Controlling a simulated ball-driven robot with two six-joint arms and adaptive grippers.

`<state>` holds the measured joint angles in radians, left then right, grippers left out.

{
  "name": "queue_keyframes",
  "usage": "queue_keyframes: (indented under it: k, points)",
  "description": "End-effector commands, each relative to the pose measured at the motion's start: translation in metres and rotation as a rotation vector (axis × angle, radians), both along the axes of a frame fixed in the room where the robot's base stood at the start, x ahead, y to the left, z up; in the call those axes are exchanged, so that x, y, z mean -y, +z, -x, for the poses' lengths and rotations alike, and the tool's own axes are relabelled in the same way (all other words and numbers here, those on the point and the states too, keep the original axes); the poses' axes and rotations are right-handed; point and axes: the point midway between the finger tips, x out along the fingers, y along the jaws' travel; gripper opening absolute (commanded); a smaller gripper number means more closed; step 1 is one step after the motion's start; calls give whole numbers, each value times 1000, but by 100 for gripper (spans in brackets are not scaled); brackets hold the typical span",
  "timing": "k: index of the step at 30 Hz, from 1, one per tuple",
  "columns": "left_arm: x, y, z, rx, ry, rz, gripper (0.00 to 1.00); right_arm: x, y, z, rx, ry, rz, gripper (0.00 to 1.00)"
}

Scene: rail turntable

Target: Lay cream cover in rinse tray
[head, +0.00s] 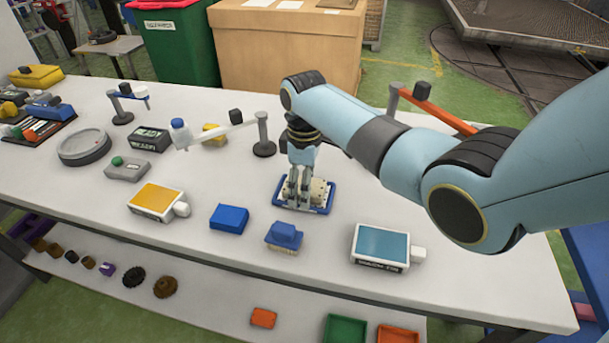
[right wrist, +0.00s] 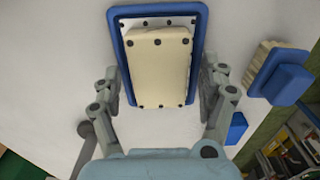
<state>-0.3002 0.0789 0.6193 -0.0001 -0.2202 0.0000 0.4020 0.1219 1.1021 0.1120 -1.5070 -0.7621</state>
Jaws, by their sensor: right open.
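The cream cover (right wrist: 158,57), a block with dark spots at its corners, lies within a blue-rimmed tray (right wrist: 203,30) with a pale, dark-spotted floor. In the right wrist view it sits slightly askew to the rim. In the head view the cover (head: 319,190) is partly hidden by my right gripper (head: 298,196), and the tray's blue rim (head: 305,209) shows around it. My right gripper points down over the tray. Its fingers (right wrist: 165,85) are open, one on each side of the cover's near end, with visible gaps. My left gripper is not in view.
A blue brush (head: 284,236) and a blue block (head: 229,218) stand in front of the tray. A teal-topped box (head: 381,246) is at right, a yellow-topped one (head: 155,201) at left. A stand with a white arm (head: 222,133) is behind.

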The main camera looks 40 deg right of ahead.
Motion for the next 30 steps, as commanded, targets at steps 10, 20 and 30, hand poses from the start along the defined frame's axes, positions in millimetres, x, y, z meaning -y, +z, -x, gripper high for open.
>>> queue_keyframes:
  k: [10,20,30]
  points:
    - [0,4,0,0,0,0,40,0,62,-1,6,0,2,77]
    - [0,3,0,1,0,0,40,0,116,-1,3,0,0,77]
    - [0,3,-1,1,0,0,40,0,122,-1,1,-1,0,77]
